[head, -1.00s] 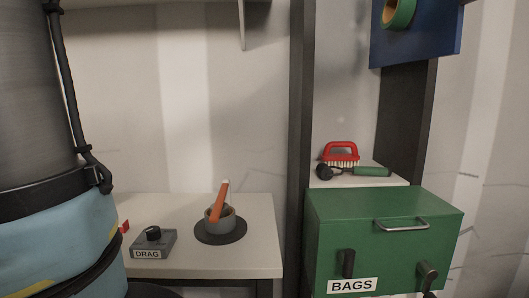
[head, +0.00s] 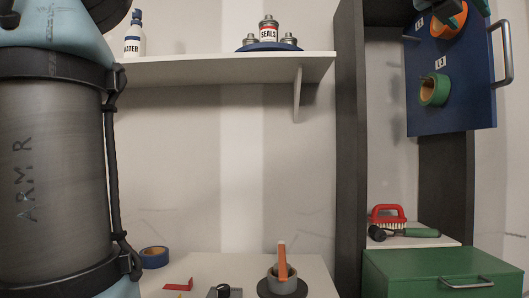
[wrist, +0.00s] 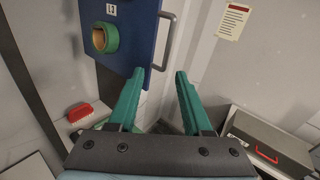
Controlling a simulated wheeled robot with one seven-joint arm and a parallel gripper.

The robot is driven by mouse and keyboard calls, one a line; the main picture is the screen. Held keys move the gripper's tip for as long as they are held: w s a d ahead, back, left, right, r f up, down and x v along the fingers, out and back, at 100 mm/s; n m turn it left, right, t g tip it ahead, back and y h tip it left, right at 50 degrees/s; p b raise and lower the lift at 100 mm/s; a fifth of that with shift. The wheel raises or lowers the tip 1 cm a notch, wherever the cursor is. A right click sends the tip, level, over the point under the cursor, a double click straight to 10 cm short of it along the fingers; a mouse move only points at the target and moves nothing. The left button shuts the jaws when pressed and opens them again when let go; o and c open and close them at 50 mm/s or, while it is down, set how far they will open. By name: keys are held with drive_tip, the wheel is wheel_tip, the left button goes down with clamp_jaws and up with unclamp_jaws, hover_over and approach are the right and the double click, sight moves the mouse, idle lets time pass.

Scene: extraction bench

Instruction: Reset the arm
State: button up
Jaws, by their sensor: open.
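My gripper (wrist: 158,98) shows in the wrist view with its two green fingers spread apart and nothing between them. It points toward a pale wall beside a blue panel (wrist: 128,32). My large grey arm link fills the left side of the head view.
A green tape roll (head: 434,90) hangs on the panel, which has a metal handle (head: 502,52). A red brush (head: 388,215) sits on a small shelf above a green box (head: 430,275). A white shelf (head: 210,68) holds a bottle and several cans. A grey case (wrist: 270,140) lies right.

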drive_tip(key=w+a+f+n+y, duration=0.3)
drive_tip(key=w+a+f+n, duration=0.3)
drive_tip(key=f, duration=0.5)
drive_tip(key=w+a+f+n+y, duration=0.5)
drive_tip(key=f+n, duration=0.3)
drive_tip(key=f, duration=0.4)
drive_tip(key=w+a+f+n+y, duration=0.2)
drive_tip(key=w+a+f+n, duration=0.4)
drive_tip(key=f, duration=0.5)
drive_tip(key=s+a+f+n+g+y, duration=0.1)
drive_tip(key=a+f+n+g+y, duration=0.3)
drive_tip(key=a+f+n, duration=1.2)
drive_tip(key=s+a+f+n+g, duration=0.3)
drive_tip(key=s+a+f+n, duration=0.6)
drive_tip(key=a+f, duration=0.1)
drive_tip(key=shift+f+n+g+y, duration=0.15)
drive_tip(key=shift+n+g+y, duration=0.15)
